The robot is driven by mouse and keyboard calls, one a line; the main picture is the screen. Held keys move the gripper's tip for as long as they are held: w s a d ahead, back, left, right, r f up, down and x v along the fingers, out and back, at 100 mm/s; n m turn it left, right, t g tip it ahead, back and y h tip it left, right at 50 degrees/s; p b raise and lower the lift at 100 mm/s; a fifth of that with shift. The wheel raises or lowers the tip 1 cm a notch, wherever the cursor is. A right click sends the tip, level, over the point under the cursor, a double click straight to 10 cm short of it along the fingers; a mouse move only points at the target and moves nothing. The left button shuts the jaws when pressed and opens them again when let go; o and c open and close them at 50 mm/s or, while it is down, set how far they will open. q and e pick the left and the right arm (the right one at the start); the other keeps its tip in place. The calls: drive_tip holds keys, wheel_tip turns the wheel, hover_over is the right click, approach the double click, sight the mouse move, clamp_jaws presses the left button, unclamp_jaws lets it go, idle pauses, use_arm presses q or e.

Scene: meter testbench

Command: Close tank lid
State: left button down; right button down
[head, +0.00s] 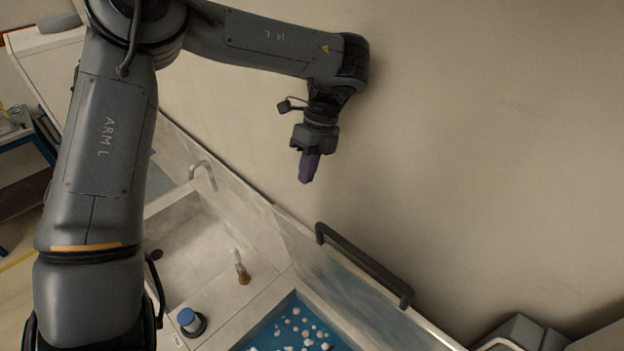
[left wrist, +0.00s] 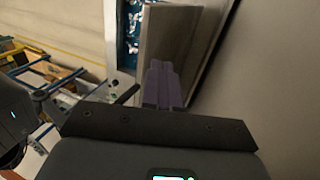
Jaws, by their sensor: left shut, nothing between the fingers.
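The tank (head: 262,328) is at the bottom of the head view, with blue inside and several white pieces floating in it. Its lid (head: 340,285) stands raised along the wall side, with a dark bar handle (head: 362,262) on its upper edge. In the left wrist view the lid (left wrist: 178,40) shows as a brownish panel beyond the fingers. My left gripper (head: 307,180) has purple fingers, is shut and empty, and points down near the wall, above and left of the handle. Its fingers (left wrist: 162,68) show in the left wrist view, apart from the handle. My right gripper is not in view.
A sink (head: 185,240) with a curved tap (head: 204,172) lies left of the tank. A blue-capped item (head: 187,318) and a small brass fitting (head: 242,272) stand on the counter. The wall (head: 480,130) is close behind. A grey box (head: 522,334) is at the lower right.

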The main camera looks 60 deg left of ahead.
use_arm(q)
drive_tip(key=a+p+x, duration=0.1)
drive_tip(key=x, duration=0.8)
drive_tip(key=shift+s+d+p, duration=0.25)
drive_tip(key=shift+d+p, duration=0.1)
drive_tip(key=shift+d, duration=0.15)
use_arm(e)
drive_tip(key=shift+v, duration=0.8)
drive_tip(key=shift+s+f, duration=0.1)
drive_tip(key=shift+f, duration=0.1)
